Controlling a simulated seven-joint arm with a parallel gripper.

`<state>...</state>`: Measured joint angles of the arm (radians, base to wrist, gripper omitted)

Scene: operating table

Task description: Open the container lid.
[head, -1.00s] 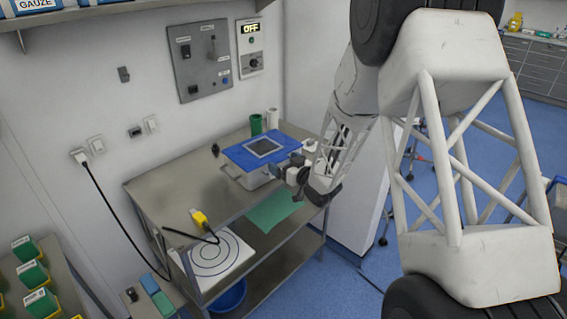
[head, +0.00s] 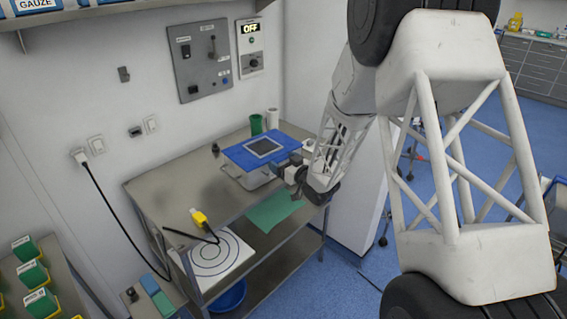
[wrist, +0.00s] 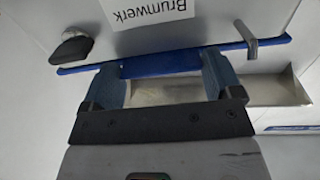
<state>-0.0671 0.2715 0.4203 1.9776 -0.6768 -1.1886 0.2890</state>
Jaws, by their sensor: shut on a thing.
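My gripper (head: 279,168) is at the lid's right front side. The exact contact is partly hidden. I cannot tell whether the lid is apart from the box.
A green cup (head: 256,124) and a white cylinder (head: 272,118) stand behind the container. A small dark object (head: 215,149) is to its left. The steel table (head: 170,185) is clear at front left. A yellow-handled tool (head: 199,218) with a cable is at the table's front edge.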

